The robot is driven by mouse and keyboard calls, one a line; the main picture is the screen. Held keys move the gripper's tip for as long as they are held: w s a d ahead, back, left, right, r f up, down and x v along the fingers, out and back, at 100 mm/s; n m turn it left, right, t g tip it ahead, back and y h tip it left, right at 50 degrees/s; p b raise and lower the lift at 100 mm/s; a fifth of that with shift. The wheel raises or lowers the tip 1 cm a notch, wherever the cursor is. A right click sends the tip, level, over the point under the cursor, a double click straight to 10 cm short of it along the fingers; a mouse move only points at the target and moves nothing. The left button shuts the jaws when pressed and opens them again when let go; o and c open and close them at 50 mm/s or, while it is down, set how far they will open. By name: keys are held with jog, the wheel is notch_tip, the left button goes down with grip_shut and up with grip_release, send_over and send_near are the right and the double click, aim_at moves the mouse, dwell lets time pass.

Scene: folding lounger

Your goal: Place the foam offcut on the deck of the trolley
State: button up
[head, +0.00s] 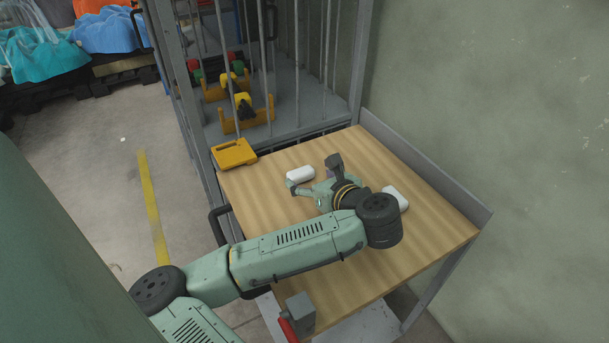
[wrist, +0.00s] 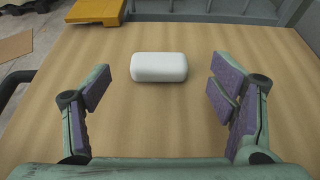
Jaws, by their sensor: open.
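A white rounded block (head: 300,174), which looks like the foam offcut, lies on a wood-topped surface (head: 425,235). A second white piece (head: 396,198) lies to the right, partly hidden by my arm. I cannot tell for certain which is the offcut. My gripper (head: 316,177) is open and empty above the wood top. In the wrist view the first white block (wrist: 159,67) lies ahead between the spread fingers (wrist: 160,92), touching neither. The wood top has a grey raised edge and a black handle, like a trolley; its deck cannot be told for sure.
A yellow case (head: 234,153) sits at the wood top's far left corner. Behind stands a barred cage (head: 300,90) holding yellow-bracketed items. A grey block with a red part (head: 300,314) is at the front edge.

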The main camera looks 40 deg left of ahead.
jog(key=shift+v, duration=1.5)
